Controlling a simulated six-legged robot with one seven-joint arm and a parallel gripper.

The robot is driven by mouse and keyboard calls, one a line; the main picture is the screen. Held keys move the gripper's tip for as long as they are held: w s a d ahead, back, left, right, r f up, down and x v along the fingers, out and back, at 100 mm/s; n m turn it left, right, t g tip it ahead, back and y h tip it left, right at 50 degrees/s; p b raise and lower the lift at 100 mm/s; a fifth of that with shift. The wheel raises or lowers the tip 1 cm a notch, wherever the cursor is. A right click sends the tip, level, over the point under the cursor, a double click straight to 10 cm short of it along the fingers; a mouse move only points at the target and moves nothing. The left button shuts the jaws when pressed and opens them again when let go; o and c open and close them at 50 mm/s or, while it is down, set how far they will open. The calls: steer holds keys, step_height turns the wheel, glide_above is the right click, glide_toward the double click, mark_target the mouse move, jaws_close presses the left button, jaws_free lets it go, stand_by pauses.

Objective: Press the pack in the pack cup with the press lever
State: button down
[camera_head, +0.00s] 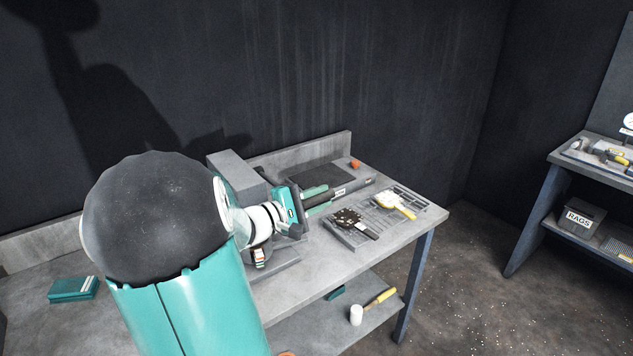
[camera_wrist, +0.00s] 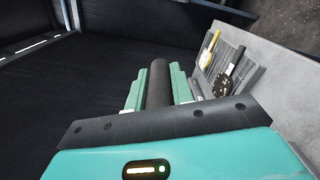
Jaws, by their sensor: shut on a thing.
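My gripper (camera_head: 328,197) is shut on the dark round bar of the press lever (camera_head: 357,186), which sticks out past the fingertips to the right, nearly level. In the wrist view the lever (camera_wrist: 159,84) lies between the two green fingers. The grey press (camera_head: 238,172) stands at the back of the bench, partly behind my arm. A small dark part with a pale and red label (camera_head: 259,258) shows low at the press base, under my wrist; I cannot tell if it is the pack cup. The pack is not clearly visible.
The grey bench (camera_head: 325,265) has a raised back edge. An orange item (camera_head: 355,163) is at the back. A teal box (camera_head: 74,289) lies left.

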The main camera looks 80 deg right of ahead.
steer(key=shift+f, duration=0.95)
steer(key=shift+a+f, duration=0.1)
steer(key=c, duration=1.2)
jaws_free()
steer(key=v, duration=1.3)
steer(key=shift+w+a, duration=0.25)
steer(key=shift+w, duration=0.05)
